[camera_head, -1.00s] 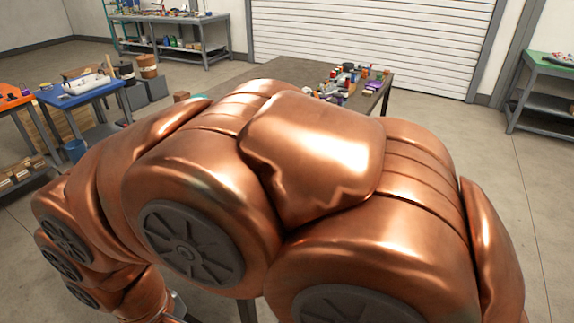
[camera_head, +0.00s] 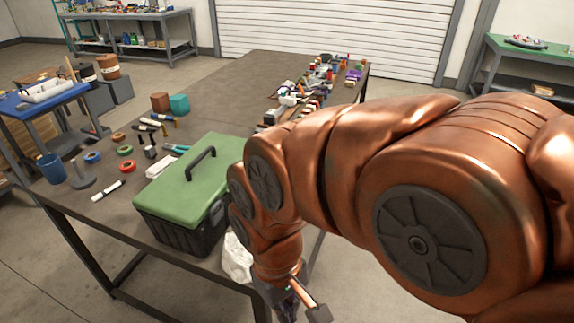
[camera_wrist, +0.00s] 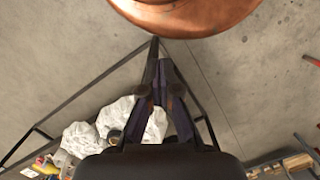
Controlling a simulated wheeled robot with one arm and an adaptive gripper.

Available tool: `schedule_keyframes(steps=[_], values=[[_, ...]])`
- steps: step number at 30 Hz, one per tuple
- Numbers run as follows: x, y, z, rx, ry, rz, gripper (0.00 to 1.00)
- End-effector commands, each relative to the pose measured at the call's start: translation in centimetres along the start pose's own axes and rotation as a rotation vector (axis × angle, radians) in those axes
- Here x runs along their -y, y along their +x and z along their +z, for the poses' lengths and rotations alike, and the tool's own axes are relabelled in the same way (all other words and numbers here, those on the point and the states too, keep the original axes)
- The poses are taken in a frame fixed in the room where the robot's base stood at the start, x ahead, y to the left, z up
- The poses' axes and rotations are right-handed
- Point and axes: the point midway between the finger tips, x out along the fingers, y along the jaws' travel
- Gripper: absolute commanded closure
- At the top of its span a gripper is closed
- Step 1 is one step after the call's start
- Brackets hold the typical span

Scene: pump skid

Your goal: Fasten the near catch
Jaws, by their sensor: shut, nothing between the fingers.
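A toolbox with a green lid (camera_head: 190,172) and a black body (camera_head: 168,232) stands near the front edge of the table, its dark handle upright. The lid is down on the body. A small grey part (camera_head: 217,212) shows at the lid's right edge beside my arm; I cannot tell whether it is the near catch or how it stands. My gripper (camera_head: 290,306) hangs low at the bottom of the head view, to the right of the toolbox and apart from it. In the wrist view its dark fingers (camera_wrist: 162,68) are together and empty, over the floor.
Crumpled white material (camera_head: 237,258) lies right of the toolbox; it also shows in the wrist view (camera_wrist: 128,118). Tape rolls (camera_head: 93,157), a marker (camera_head: 107,190) and several tools lie left of the toolbox. The table's (camera_head: 222,88) far middle is clear; its right edge is cluttered.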

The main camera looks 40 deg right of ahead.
Motion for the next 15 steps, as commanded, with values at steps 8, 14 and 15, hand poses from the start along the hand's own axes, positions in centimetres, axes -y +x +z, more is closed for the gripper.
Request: schedule_keyframes(steps=[8,14,15], values=[[0.1,0.1,0.0,0.002,0.003,-0.003,1.0],[1.6,0.9,-1.2,0.043,0.088,-0.095,1.0],[2.2,1.2,-1.7,0.058,0.123,-0.133,1.0]])
